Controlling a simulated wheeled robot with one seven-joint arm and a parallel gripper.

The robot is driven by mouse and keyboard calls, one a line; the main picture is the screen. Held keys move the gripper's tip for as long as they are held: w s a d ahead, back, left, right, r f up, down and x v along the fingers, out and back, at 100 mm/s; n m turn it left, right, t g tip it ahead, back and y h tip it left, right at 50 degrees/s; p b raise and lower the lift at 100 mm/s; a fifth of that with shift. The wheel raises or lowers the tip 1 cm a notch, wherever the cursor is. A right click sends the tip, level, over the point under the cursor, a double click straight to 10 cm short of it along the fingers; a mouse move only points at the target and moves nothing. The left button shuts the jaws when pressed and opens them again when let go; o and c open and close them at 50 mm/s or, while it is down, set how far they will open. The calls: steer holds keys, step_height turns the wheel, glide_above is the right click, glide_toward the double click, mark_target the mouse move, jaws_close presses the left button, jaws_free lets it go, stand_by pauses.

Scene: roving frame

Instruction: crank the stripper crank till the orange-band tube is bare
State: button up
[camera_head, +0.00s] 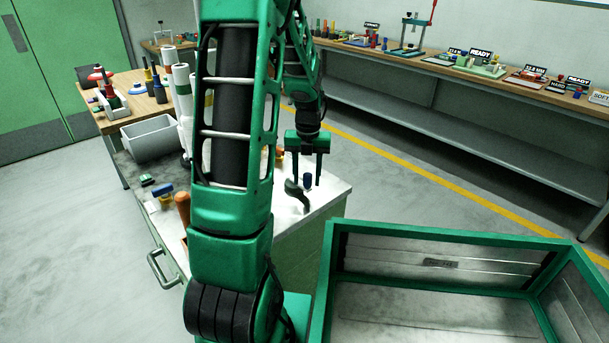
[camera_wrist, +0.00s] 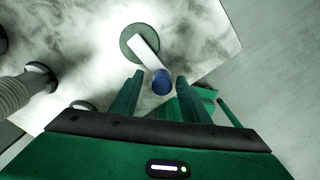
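In the wrist view my gripper (camera_wrist: 160,76) shows gaps beside the knob. I cannot make out an orange-band tube; my arm hides part of the bench.
An orange cylinder (camera_head: 183,208) stands at the bench's front left. A grey bin (camera_head: 150,139) and white tubes (camera_head: 181,82) stand behind it. A green-framed tray (camera_head: 336,285) is at right front. A long bench (camera_head: 450,83) with fixtures lines the back right. Open floor lies between.

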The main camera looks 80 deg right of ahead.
step_height(320, 180, up, 11)
stand_by(0.6)
steer(key=shift+f, duration=0.1)
